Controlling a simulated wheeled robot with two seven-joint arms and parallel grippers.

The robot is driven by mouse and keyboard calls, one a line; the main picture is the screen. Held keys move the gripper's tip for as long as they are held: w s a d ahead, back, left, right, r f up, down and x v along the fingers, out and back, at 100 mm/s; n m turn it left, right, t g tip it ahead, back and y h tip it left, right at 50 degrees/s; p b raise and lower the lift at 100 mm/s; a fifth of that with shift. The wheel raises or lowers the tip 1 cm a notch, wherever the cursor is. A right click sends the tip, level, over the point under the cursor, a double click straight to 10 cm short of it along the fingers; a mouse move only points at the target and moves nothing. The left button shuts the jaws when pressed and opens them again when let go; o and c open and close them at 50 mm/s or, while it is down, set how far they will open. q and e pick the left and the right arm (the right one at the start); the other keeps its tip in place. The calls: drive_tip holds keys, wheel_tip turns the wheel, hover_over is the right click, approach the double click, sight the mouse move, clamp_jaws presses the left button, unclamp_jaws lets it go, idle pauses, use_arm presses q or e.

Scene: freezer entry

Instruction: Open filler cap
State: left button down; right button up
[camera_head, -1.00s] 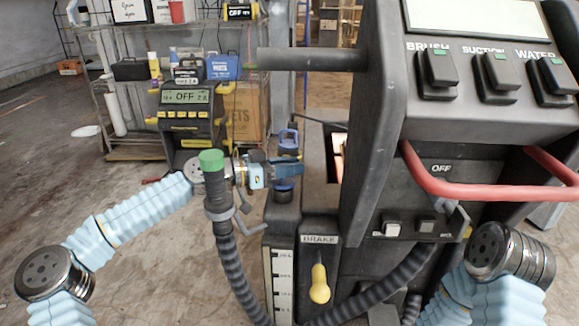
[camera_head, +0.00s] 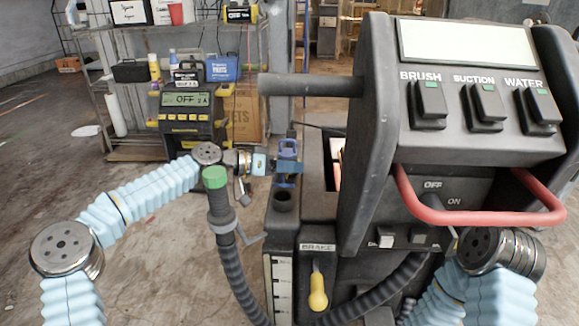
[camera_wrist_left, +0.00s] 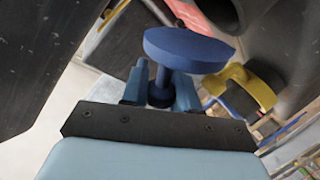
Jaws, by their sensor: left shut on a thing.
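The filler cap (camera_head: 288,148) is blue, with a broad round top and a narrower stem. In the left wrist view the cap (camera_wrist_left: 188,48) sits between the two blue fingers of my left gripper (camera_wrist_left: 161,92). In the head view my left gripper (camera_head: 287,166) is shut on the cap and holds it above and behind the filler neck (camera_head: 284,199). The neck's dark round mouth shows uncovered on the machine's left side. The cap looks apart from the neck. My right arm is at the lower right, and its gripper fingers cannot be made out.
A hose with a green end (camera_head: 214,178) stands upright in front of my left forearm. A yellow brake lever (camera_head: 317,290) is below the neck. The grey machine panel (camera_head: 480,110) and red handle (camera_head: 480,212) fill the right. A shelf (camera_head: 140,150) stands behind.

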use_arm(q)
drive_tip(key=shift+r, duration=0.3)
drive_tip(key=c, duration=1)
unclamp_jaws()
drive_tip(key=shift+o, duration=0.6)
drive_tip(key=shift+f, duration=0.1)
drive_tip(key=shift+s+a, duration=0.1)
drive_tip(key=shift+a, duration=0.3)
drive_tip(key=b+v, duration=0.1)
drive_tip(key=v, duration=1.2)
